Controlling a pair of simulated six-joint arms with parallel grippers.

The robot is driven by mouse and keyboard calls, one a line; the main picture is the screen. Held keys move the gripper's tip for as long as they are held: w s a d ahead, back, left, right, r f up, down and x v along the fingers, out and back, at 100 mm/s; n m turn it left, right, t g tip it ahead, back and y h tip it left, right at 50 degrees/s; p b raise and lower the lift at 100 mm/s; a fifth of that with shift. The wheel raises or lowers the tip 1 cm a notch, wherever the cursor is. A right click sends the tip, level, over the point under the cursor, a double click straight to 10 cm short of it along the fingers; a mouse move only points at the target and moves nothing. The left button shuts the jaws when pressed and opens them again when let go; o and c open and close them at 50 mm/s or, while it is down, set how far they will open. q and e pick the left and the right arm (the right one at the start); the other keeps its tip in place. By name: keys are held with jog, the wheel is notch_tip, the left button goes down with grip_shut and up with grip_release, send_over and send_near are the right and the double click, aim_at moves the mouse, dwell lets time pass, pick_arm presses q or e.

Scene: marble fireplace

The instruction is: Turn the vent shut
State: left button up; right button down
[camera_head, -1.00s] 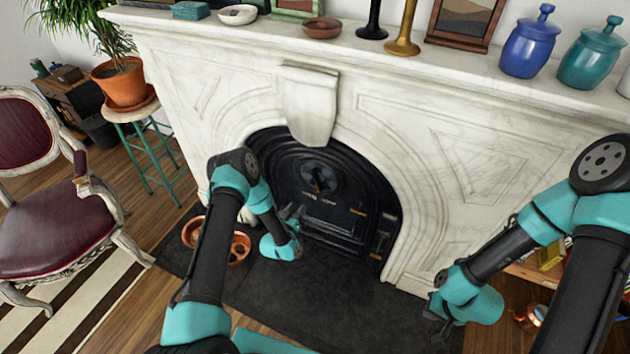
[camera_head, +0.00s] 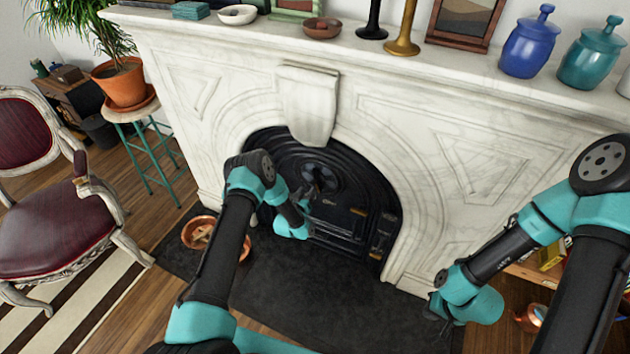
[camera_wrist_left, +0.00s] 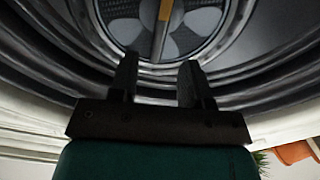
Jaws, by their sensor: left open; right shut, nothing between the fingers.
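The round vent (camera_head: 322,178) is a dark disc in the upper middle of the black fireplace door. In the left wrist view the vent (camera_wrist_left: 187,42) shows light fan-shaped patches and an upright bar with a brass-coloured part (camera_wrist_left: 165,12). My left gripper (camera_head: 310,203) is open and empty, just below the vent and pointing at the door. In its wrist view the two fingers (camera_wrist_left: 158,75) reach up towards the vent's rim, on either side of the bar's line; I see no contact with the bar. My right gripper (camera_head: 437,312) is shut and empty, low at the right.
The white marble surround (camera_head: 440,150) frames the arched door, with a mantel full of jars and candlesticks above. A copper pot (camera_head: 197,232) stands on the dark hearth (camera_head: 310,300) left of my left arm. The hearth's middle is clear.

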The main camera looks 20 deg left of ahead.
aim_at(315, 180)
pick_arm(q)
jog(key=w, duration=0.5)
jog(key=w+d, duration=0.1)
jog(key=w, duration=0.1)
jog(key=shift+w, duration=0.25)
jog(key=shift+c, duration=0.4)
grip_shut()
